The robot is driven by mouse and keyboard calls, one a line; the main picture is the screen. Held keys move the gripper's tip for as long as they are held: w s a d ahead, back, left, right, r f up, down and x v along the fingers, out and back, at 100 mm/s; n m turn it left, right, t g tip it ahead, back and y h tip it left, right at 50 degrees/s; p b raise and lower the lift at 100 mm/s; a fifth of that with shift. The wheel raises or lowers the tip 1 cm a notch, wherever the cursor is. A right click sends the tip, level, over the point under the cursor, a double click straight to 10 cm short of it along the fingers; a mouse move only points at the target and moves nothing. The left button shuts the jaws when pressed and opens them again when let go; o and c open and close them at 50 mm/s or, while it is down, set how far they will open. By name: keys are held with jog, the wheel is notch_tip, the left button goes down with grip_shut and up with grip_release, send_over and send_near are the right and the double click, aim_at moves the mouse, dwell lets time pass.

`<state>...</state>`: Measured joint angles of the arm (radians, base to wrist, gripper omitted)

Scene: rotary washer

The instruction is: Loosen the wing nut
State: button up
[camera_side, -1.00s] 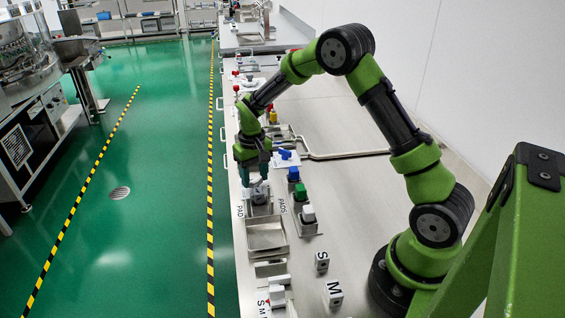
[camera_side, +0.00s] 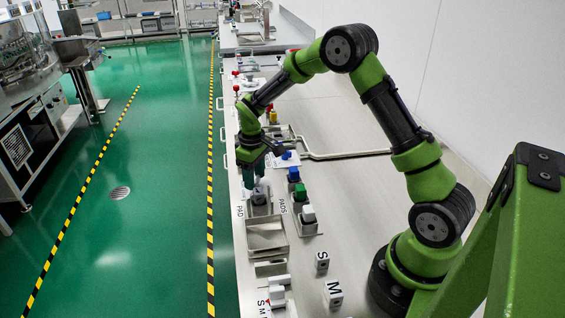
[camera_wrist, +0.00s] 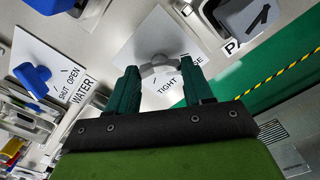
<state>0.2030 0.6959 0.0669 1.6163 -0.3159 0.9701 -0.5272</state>
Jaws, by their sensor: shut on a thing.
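The grey wing nut (camera_wrist: 160,68) shows in the wrist view on a white plate (camera_wrist: 148,44) lettered TIGHT, with a second word partly covered. My gripper (camera_wrist: 160,78) has its two teal fingers on either side of the wing nut and is shut on it. In the side view my gripper (camera_side: 256,183) points down at the near edge of the bench, and the wing nut cannot be made out there behind the fingers.
A blue handle (camera_wrist: 32,78) on a plate marked SHUT, OPEN and WATER sits left in the wrist view. A dark grey block (camera_wrist: 246,14) stands at upper right beside PAD lettering. In the side view several coloured knobs and a metal tray (camera_side: 267,250) lie close by.

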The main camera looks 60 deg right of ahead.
jog(key=o, duration=1)
jog(key=shift+o, duration=0.2)
notch_tip(320, 180, up, 17)
jog(key=s+a+r+m+t, duration=0.2)
jog(key=s+a, duration=0.1)
jog(key=s, duration=0.4)
jog(key=s+a+r+m+t+y, duration=0.1)
jog(key=s+a, duration=0.3)
jog(key=s, duration=0.4)
jog(key=s+a+r+m+t+y, duration=0.1)
jog(key=s+a+r+m+t, duration=0.1)
jog(key=s, duration=0.5)
jog(key=shift+s+a+r+m+t, duration=0.4)
jog(key=shift+a+t, duration=0.35)
jog(key=shift+t, duration=0.35)
